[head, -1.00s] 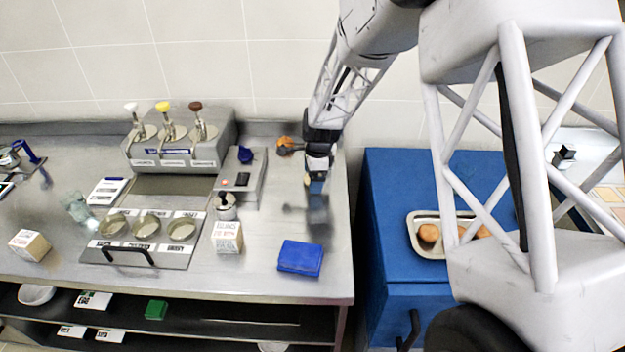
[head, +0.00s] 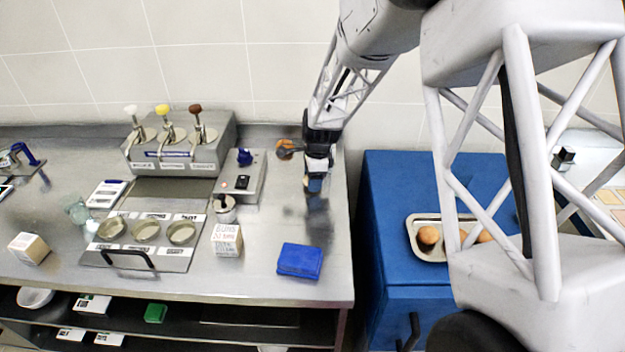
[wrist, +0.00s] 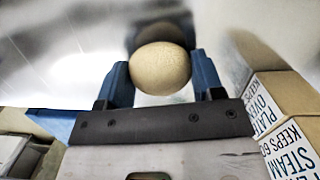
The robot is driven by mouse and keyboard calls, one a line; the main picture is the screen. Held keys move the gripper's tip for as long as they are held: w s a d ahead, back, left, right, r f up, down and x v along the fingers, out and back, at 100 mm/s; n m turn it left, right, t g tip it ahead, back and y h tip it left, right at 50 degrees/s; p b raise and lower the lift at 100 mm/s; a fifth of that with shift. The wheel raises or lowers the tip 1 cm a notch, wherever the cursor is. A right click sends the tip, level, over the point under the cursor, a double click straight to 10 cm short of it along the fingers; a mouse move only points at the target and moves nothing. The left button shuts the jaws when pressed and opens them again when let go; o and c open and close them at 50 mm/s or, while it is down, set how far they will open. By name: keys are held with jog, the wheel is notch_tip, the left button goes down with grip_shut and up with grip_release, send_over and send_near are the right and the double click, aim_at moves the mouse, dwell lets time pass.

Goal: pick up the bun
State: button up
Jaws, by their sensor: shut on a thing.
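A round tan bun (wrist: 160,68) sits between the two blue fingers of my gripper (wrist: 162,82) in the wrist view. The fingers press on it from both sides. In the head view my gripper (head: 316,180) hangs over the right part of the steel counter, and a small tan patch of the bun (head: 314,186) shows at its tip. A dark reflection lies on the counter below it, and the bun appears to be clear of the surface.
A blue folded item (head: 300,260) and a labelled box (head: 227,240) stand nearer the front. The pump dispenser (head: 180,145) is at the back left. A metal tray (head: 413,240) with several round tan items rests on the blue cabinet (head: 385,200) to the right.

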jog(key=shift+r, duration=0.4)
jog(key=shift+s+d+r, duration=0.1)
jog(key=shift+s+r, duration=0.1)
jog(key=shift+r, duration=0.4)
jog(key=shift+s+d+r, duration=0.1)
jog(key=shift+s+r, duration=0.1)
jog(key=shift+r, duration=0.35)
jog(key=s+d, duration=0.1)
jog(key=s, duration=0.4)
jog(key=s+d+r, duration=0.1)
jog(key=s, duration=0.3)
jog(key=s+d, duration=0.2)
jog(key=s, duration=0.3)
jog(key=shift+s+r, duration=0.15)
jog(key=shift+s, duration=0.15)
jog(key=shift+s, duration=0.1)
